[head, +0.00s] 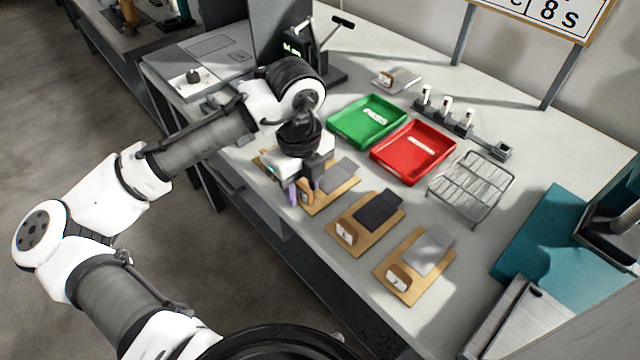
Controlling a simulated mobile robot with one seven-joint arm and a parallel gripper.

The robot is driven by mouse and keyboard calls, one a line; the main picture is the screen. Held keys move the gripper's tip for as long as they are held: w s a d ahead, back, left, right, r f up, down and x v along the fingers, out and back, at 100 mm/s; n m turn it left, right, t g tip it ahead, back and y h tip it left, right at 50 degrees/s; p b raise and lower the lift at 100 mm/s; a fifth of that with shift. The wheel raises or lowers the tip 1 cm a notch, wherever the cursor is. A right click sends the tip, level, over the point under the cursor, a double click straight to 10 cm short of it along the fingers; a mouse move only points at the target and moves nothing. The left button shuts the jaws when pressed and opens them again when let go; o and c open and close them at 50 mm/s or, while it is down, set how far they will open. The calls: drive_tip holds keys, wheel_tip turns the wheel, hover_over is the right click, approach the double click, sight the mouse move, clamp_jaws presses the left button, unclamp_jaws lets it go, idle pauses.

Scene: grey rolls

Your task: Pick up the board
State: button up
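Several tan boards lie in a row along the front of the grey table. The right board (379,272) carries a light grey plate and an upright numbered tag. The middle board (334,238) carries a dark plate and a similar tag. A third board (325,207) with a grey plate lies partly under my gripper (304,188), and a bit of tan shows further left behind it. My gripper points down at the third board's tag end, with a brown block showing between its fingers. Whether the fingers touch the block is too small to tell.
A green tray (345,133) and a red tray (387,168) lie behind the boards. A wire rack (470,187) stands right of them, with a row of white-topped holders (445,107) behind. A teal mat (545,235) lies at right. A dark device (300,50) stands at the back left.

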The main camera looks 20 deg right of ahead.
clamp_jaws()
